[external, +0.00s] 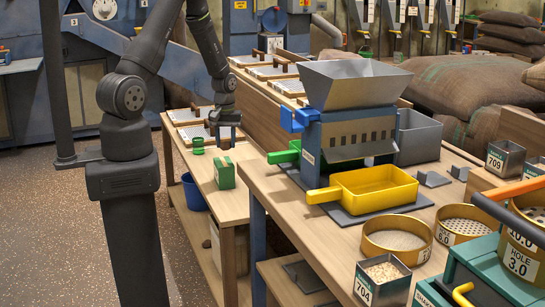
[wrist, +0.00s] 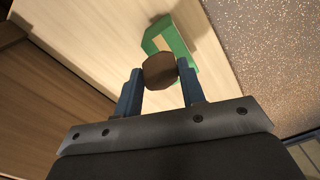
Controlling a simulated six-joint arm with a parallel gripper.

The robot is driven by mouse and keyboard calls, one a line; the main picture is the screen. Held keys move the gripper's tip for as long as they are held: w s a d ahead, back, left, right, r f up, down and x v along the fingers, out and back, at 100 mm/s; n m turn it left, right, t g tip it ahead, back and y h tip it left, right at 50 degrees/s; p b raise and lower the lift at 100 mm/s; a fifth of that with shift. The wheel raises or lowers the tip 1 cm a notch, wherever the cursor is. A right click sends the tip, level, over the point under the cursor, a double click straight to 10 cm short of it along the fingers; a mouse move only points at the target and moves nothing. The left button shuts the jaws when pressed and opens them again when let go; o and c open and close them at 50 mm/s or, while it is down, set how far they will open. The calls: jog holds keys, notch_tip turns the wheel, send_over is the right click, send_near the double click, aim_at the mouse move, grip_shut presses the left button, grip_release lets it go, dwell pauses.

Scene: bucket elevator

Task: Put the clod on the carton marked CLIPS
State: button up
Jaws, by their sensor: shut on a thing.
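The clod (wrist: 159,70) is a brown, rounded lump held between the two blue fingertips of my gripper (wrist: 160,76). In the external view my gripper (external: 225,136) hangs over the low wooden bench, with the clod partly hidden below its fingers. A green carton (external: 223,174) stands on the bench, nearer the camera than my gripper; its lettering is too small to read. In the wrist view the green carton (wrist: 180,44) shows just beyond the clod, which overlaps part of it in the picture. I see no clear contact between them.
A workbench at right carries a hopper machine (external: 350,115), a yellow tray (external: 375,188) and several sieves. Bare bench top (external: 232,205) lies in front of the carton.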

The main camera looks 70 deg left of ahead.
aim_at(224, 162)
jog(key=a+f, duration=0.2)
jog(key=a, duration=0.1)
jog(key=shift+a, duration=0.1)
jog(key=shift+f, duration=1.95)
jog(key=shift+f, duration=0.1)
jog(key=o, duration=1)
notch_tip(224, 162, up, 12)
jog(key=shift+r, duration=0.15)
